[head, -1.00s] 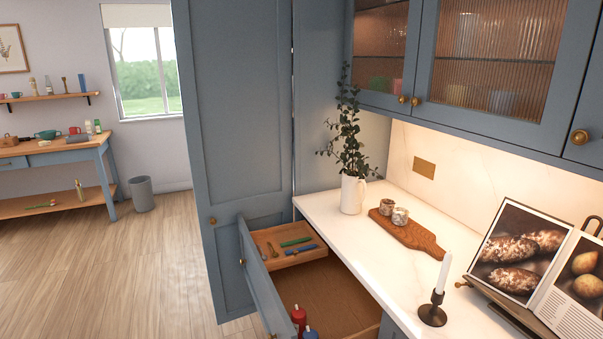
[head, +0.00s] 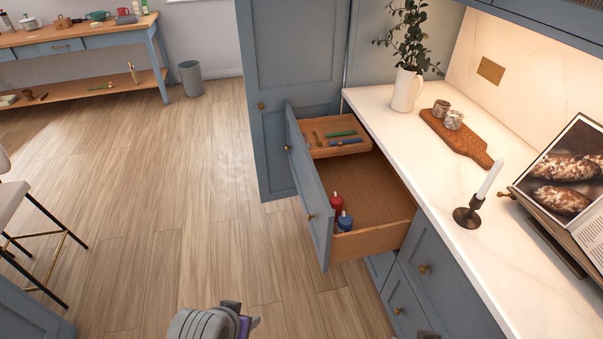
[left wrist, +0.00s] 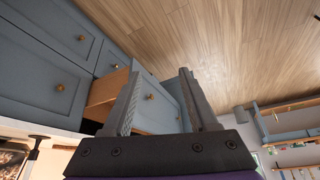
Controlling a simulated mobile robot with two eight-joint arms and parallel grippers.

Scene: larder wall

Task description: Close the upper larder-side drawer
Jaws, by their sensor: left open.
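The upper drawer (head: 314,190) stands pulled far out from under the white counter in the head view. Its blue front carries two brass knobs and faces left. Inside are a red bottle (head: 336,203), a blue bottle (head: 344,222) and a wooden tray (head: 355,148) with small green and blue items. In the left wrist view the drawer front (left wrist: 158,98) shows between my fingers, apart from them as far as I can tell. My left gripper (left wrist: 158,85) is open and empty. In the head view a grey part of my arm shows at the bottom edge. My right gripper is not in view.
Shut drawers (head: 404,304) lie below the open one. A tall blue cabinet (head: 290,60) stands behind it. The counter (head: 402,130) holds a vase, a board, a candle and a book stand. The wooden floor left of the drawer is clear; a stool (head: 15,195) stands at far left.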

